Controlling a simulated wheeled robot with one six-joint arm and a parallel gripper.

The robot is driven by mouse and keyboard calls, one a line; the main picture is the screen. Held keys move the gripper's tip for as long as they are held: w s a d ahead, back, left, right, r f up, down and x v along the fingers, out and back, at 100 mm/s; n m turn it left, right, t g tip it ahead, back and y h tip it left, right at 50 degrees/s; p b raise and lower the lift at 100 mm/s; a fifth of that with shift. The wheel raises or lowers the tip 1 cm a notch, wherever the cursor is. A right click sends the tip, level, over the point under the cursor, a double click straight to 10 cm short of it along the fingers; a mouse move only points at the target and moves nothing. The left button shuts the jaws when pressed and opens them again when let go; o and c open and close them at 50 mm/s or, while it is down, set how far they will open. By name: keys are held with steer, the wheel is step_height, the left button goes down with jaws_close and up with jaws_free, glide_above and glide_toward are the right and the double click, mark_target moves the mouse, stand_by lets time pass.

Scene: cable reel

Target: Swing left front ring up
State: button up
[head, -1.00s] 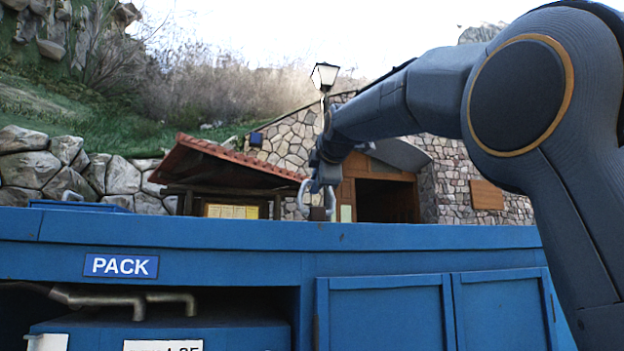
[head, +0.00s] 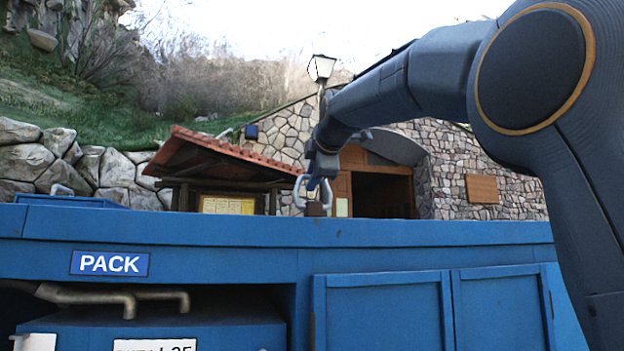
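A light grey metal ring (head: 298,190) shows above the top edge of the blue unit (head: 420,235), near the middle of the head view. A small brown block (head: 315,209) sits at its foot. My gripper (head: 321,178) is right at the ring and covers its upper part. The ring looks raised above the top edge, but its exact tilt is unclear. The fingers are dark, small and overlap the ring, so I cannot tell whether they are shut on it. A second grey ring or handle (head: 62,190) shows at the far left, by a low blue box.
The blue unit's front has a PACK sign (head: 110,263), an open bay with bent pipes (head: 120,300), and closed doors (head: 385,310). My arm fills the right side. A lamp post (head: 321,70), a tiled shelter roof (head: 235,150) and a stone building stand behind.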

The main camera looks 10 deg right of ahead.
steer(key=b+v, duration=0.3)
steer(key=v, duration=0.4)
steer(key=shift+s, duration=0.4)
steer(key=shift+r, duration=0.1)
